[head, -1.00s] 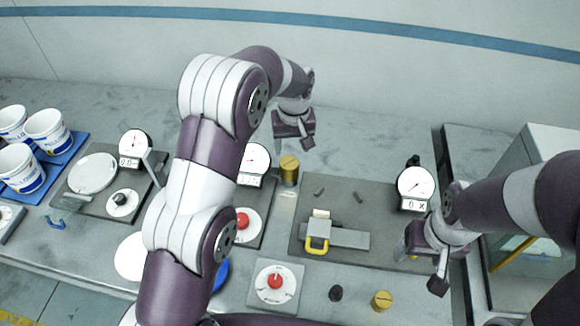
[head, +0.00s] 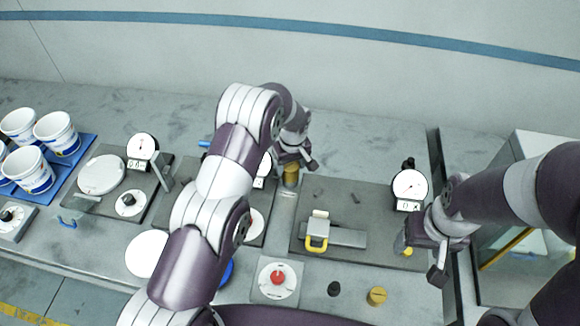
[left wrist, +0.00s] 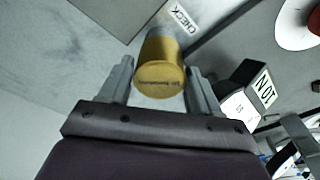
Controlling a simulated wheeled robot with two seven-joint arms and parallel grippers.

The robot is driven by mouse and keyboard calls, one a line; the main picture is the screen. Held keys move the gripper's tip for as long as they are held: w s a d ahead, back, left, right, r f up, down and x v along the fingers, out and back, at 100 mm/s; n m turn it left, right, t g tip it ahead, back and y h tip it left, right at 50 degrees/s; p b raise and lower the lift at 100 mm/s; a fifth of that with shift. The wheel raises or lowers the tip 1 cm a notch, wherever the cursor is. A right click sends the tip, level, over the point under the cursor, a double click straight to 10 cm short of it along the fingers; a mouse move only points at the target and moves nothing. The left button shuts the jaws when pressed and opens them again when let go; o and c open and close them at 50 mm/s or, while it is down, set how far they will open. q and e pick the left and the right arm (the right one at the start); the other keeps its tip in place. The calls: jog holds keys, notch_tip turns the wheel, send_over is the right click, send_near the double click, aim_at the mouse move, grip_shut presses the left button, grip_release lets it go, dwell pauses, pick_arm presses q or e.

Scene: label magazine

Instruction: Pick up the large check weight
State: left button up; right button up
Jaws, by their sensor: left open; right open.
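The large check weight is a brass cylinder (head: 291,174), standing upright at the back of the bench beside a strip marked "CHECK". In the left wrist view the brass weight (left wrist: 160,68) lies between and just beyond the two fingers. My left gripper (head: 296,160) is open at the weight's top and partly hides it; it also shows in the left wrist view (left wrist: 160,85). I cannot tell whether the fingers touch it. A smaller brass weight (head: 376,296) stands at the front right. My right gripper (head: 424,262) is open, near the right end of the dark plate.
A dial gauge (head: 409,187) stands on the dark plate (head: 375,200) with a yellow-handled slide (head: 317,242). A red-knob box (head: 277,279) and black knob (head: 334,288) are in front. White buckets (head: 57,132) stand on a blue tray at left. My left arm hides part of the middle.

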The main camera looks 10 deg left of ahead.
pick_arm(q)
grip_shut()
jog(key=shift+w+r, duration=0.1)
jog(key=shift+w, duration=0.05)
